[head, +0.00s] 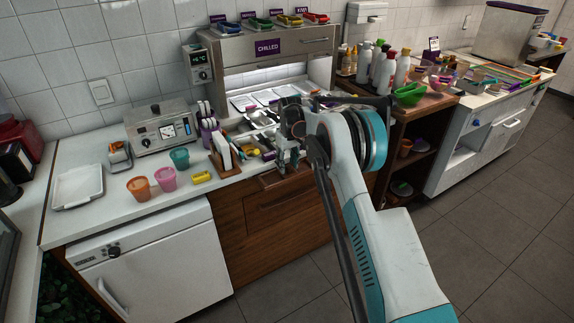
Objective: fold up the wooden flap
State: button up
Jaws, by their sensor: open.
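A small brown wooden flap (270,181) sticks out at the front edge of the white counter, above the wooden drawer front. It looks roughly level, though its right part is hidden behind my gripper. My gripper (286,160) is open, just above and partly in front of the flap. My arm comes in from the lower right and covers the area right of the flap. I cannot tell whether the fingers touch the flap.
Orange (139,188), pink (166,178) and teal (180,158) cups stand left on the counter. A napkin holder (221,160) stands close left of my gripper. A chilled cabinet (270,60) rises behind. The floor is clear.

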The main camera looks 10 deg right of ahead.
notch_tip(320, 180, up, 11)
jog(key=shift+s+r, duration=0.2)
jog(key=shift+s, duration=0.25)
jog(key=shift+d, duration=0.1)
jog(key=s+r+m+t, duration=0.2)
jog(key=s+r+t, duration=0.1)
jog(key=s+r, duration=1.95)
jog(key=s+f+t, duration=0.1)
jog(key=s+f, duration=0.3)
jog(key=s, duration=1)
jog(key=s+f+m+t, duration=0.1)
jog(key=s+f, duration=0.4)
jog(key=s, duration=0.9)
jog(key=shift+s+m+t, duration=0.2)
jog(key=shift+m+t, duration=0.1)
jog(key=shift+t, duration=0.4)
